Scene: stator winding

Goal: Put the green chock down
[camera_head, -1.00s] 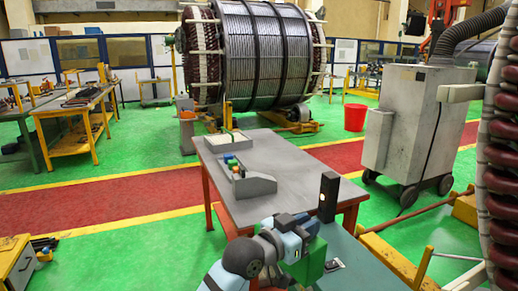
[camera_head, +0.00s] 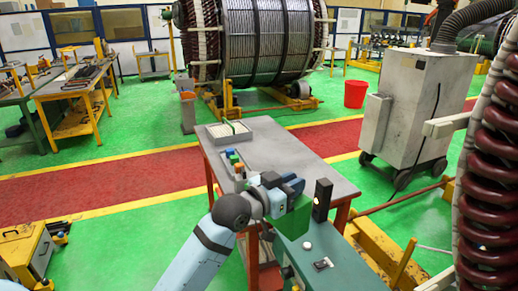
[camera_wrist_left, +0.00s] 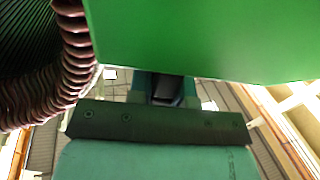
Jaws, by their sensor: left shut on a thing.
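The green chock (camera_head: 293,219) is held by my left gripper (camera_head: 284,194) in the head view, over the near end of the grey table and beside the black upright block. Its underside contact with any surface cannot be made out. In the left wrist view the green chock (camera_wrist_left: 210,40) fills the upper part as a broad flat green face. The left gripper is shut on it; its fingertips are mostly hidden. My right gripper is not in view.
The grey table (camera_head: 300,160) carries a white-slotted tray (camera_head: 228,132) and small coloured blocks (camera_head: 235,162). A black upright block (camera_head: 322,200) stands at its near end. A green bench (camera_head: 340,272) lies nearer. Dark red coils (camera_head: 490,180) rise at the right.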

